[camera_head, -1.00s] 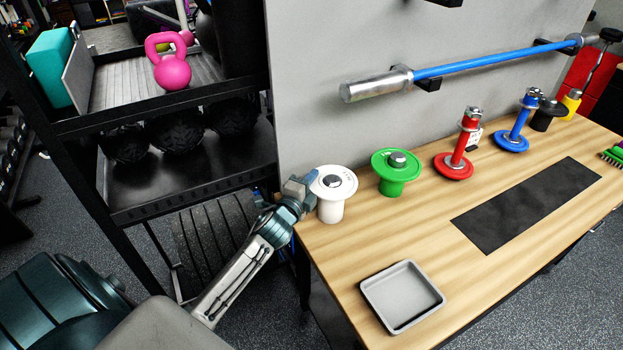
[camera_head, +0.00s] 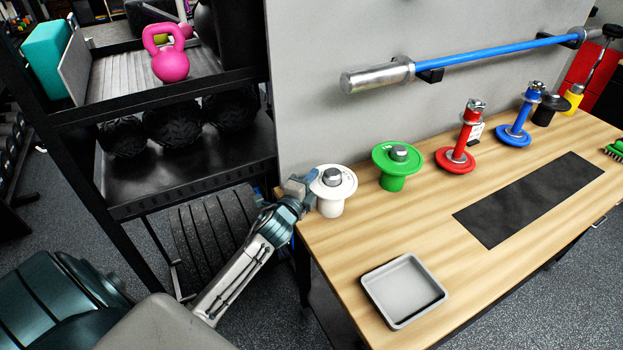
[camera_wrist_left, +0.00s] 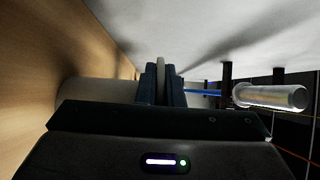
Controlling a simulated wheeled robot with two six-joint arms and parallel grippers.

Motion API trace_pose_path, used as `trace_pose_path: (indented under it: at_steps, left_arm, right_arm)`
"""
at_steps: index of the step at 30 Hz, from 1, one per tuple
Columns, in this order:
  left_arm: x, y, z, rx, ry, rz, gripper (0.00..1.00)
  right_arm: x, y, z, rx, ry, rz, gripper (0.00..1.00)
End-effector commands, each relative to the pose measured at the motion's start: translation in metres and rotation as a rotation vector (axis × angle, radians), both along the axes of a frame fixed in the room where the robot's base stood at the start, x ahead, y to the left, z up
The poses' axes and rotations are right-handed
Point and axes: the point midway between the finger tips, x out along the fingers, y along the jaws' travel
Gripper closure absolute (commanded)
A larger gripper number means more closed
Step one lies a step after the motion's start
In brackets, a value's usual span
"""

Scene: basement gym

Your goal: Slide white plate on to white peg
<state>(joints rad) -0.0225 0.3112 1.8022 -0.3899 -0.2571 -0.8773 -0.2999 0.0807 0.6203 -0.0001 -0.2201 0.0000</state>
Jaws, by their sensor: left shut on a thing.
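The white plate (camera_head: 347,186) lies roughly level at the top of the white peg (camera_head: 330,208), at the left end of the bench. The peg's silver tip (camera_head: 331,176) shows in the plate's hole, so the plate is around the tip. My left gripper (camera_head: 309,187) is shut on the plate's left rim. In the left wrist view the plate's thin edge (camera_wrist_left: 160,78) stands between my fingers (camera_wrist_left: 162,90), and a pale rounded form, likely the white peg (camera_wrist_left: 88,93), is partly hidden behind the gripper body. My right gripper is out of view.
A green plate (camera_head: 383,160) on its peg stands just right, then a red peg stand (camera_head: 456,160) and a blue one (camera_head: 514,136). A grey tray (camera_head: 372,292) lies at the front. A barbell (camera_head: 490,52) hangs on the wall; a black shelf (camera_head: 190,180) stands left.

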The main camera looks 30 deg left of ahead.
Motion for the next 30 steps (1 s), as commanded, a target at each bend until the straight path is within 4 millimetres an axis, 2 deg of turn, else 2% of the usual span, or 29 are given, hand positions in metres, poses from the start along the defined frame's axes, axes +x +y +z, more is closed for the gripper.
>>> trace_pose_path:
  at_steps: [1,2,5,13,17,20,30]
  left_arm:
    - [0.000,0.000,0.002,-0.001,-0.003,-0.001,1.00]
    - [0.000,0.000,0.001,-0.001,-0.003,-0.001,0.87]
    - [0.000,0.000,0.001,-0.001,-0.002,-0.001,0.67]
    - [-0.001,0.000,-0.002,0.001,0.002,0.001,0.67]
    - [-0.008,0.000,-0.003,0.002,0.001,0.000,0.67]
    - [-0.022,-0.002,-0.005,0.003,0.002,-0.001,0.67]
    - [-0.086,-0.009,-0.004,0.002,0.000,-0.002,0.67]
  right_arm:
    - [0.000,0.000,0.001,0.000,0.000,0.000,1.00]
    - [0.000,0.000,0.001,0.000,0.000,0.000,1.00]
    - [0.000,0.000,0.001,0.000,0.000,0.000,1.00]
    - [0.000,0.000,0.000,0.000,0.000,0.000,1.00]
    - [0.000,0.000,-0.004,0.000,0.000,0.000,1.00]
    - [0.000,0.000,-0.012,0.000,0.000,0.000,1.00]
    - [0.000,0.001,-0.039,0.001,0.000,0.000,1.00]
